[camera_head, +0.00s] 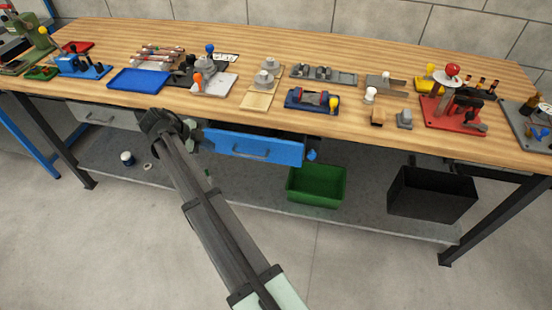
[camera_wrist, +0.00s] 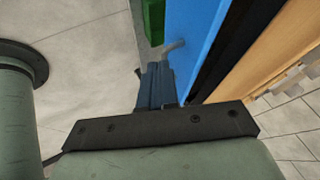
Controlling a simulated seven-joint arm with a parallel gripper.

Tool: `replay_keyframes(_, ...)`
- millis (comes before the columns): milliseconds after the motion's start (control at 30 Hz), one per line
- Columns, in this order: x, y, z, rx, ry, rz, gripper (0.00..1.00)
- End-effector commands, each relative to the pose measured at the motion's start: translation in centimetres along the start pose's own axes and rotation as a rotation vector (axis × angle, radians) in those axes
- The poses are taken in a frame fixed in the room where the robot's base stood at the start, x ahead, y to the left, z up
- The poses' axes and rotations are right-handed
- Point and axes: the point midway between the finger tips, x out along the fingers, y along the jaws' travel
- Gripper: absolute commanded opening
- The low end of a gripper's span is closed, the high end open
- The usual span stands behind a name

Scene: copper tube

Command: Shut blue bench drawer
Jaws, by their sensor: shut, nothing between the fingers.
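The blue drawer (camera_head: 253,147) hangs under the wooden bench top and stands partly pulled out, with a dark gap behind its front. Its grey handle (camera_head: 250,153) is on the front face. In the wrist view the blue front (camera_wrist: 192,28) runs along the upper middle, and the handle (camera_wrist: 175,46) sticks out from it. My gripper (camera_wrist: 157,66) is shut and empty, its fingers close to the drawer front near the handle. I cannot tell whether they touch it. In the head view my wrist is left of the drawer and the fingertips are hard to make out.
The bench top (camera_head: 330,125) carries trays, fixtures and tools. A closed grey drawer (camera_head: 105,117) is at the left. On the lower shelf are a green bin (camera_head: 317,187) and a black bin (camera_head: 432,197). The floor in front is clear.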

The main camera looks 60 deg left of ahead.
Motion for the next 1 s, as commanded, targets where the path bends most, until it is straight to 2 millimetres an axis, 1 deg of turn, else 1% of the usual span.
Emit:
replay_keyframes(33, 2.1, 0.6, -0.3, -0.002, 0.016, 0.018, 0.00)
replay_keyframes(167, 7.7, 3.5, -1.8, -0.012, 0.062, 0.070, 0.00)
replay_keyframes(200, 9.4, 4.7, -2.5, -0.016, 0.077, 0.087, 0.00)
replay_keyframes(267, 11.8, 6.7, -3.6, -0.023, 0.097, 0.111, 0.00)
replay_keyframes(300, 13.3, 8.1, -4.3, -0.027, 0.108, 0.129, 0.00)
replay_keyframes(367, 15.4, 10.6, -5.3, -0.032, 0.114, 0.167, 0.00)
replay_keyframes(400, 16.7, 12.4, -5.9, -0.035, 0.112, 0.199, 0.00)
replay_keyframes(467, 18.5, 15.4, -6.6, -0.038, 0.100, 0.250, 0.00)
replay_keyframes(500, 19.6, 17.3, -7.0, -0.037, 0.082, 0.282, 0.00)
replay_keyframes(567, 21.0, 20.2, -7.2, -0.031, 0.034, 0.323, 0.00)
replay_keyframes(600, 21.9, 22.1, -7.2, -0.023, -0.008, 0.346, 0.00)
replay_keyframes(667, 23.0, 24.9, -6.9, -0.002, -0.088, 0.376, 0.00)
replay_keyframes(700, 23.6, 26.7, -6.5, 0.020, -0.152, 0.390, 0.00)
replay_keyframes(800, 24.1, 30.0, -4.9, 0.098, -0.329, 0.406, 0.00)
replay_keyframes(900, 23.6, 31.6, -3.4, 0.196, -0.489, 0.398, 0.00)
replay_keyframes(1000, 22.7, 32.1, -2.1, 0.310, -0.635, 0.373, 0.00)
